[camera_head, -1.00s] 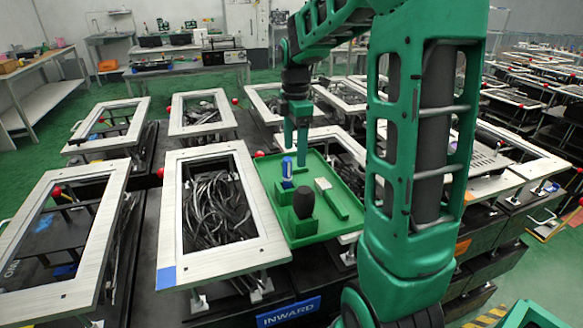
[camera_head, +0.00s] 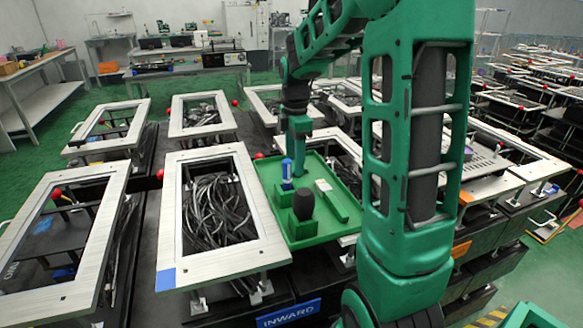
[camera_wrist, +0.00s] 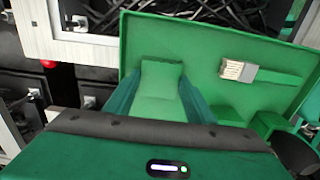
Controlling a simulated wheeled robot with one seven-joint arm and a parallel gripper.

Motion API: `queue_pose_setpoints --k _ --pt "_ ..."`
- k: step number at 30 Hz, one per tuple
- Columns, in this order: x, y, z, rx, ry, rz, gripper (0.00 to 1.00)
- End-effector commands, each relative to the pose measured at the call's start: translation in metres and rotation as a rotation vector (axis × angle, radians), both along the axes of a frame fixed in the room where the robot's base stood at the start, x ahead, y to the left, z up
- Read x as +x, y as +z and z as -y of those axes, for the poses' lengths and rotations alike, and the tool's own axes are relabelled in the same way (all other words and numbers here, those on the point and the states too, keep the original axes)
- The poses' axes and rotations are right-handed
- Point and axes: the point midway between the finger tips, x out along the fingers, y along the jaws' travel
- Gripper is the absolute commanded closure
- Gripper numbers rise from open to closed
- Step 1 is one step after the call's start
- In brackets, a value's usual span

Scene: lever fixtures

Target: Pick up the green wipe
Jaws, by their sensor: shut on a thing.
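The green wipe (camera_wrist: 160,88) is a light green, block-like piece in the wrist view, lying at the edge area of a green tray (camera_wrist: 205,35). My gripper (camera_wrist: 160,100) is shut on it, with one dark green finger along each side. In the head view my gripper (camera_head: 298,165) points down into the far part of the tray (camera_head: 305,233). The wipe is hard to make out there, as the fingers and the blue bottle cover that spot.
A blue-and-white bottle (camera_head: 287,172) stands close to my gripper. A black rounded thing (camera_head: 303,205) and a pale-bristled brush (camera_head: 323,187) are also in the tray; the brush shows in the wrist view (camera_wrist: 240,70). Framed lever fixtures (camera_head: 165,215) surround the tray.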

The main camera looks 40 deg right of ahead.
Motion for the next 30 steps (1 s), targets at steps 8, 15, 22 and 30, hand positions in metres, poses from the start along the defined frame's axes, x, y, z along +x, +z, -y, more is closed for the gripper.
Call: queue_pose_setpoints --k 8,15,22,30 --pt "0.001 0.02 0.0 -0.001 0.001 0.004 0.71" --pt "0.001 0.066 0.0 -0.001 0.001 0.004 0.71" --pt "0.001 0.094 -0.001 0.0 0.002 0.001 0.71" --pt "0.0 0.1 -0.001 0.0 0.002 -0.001 0.71"
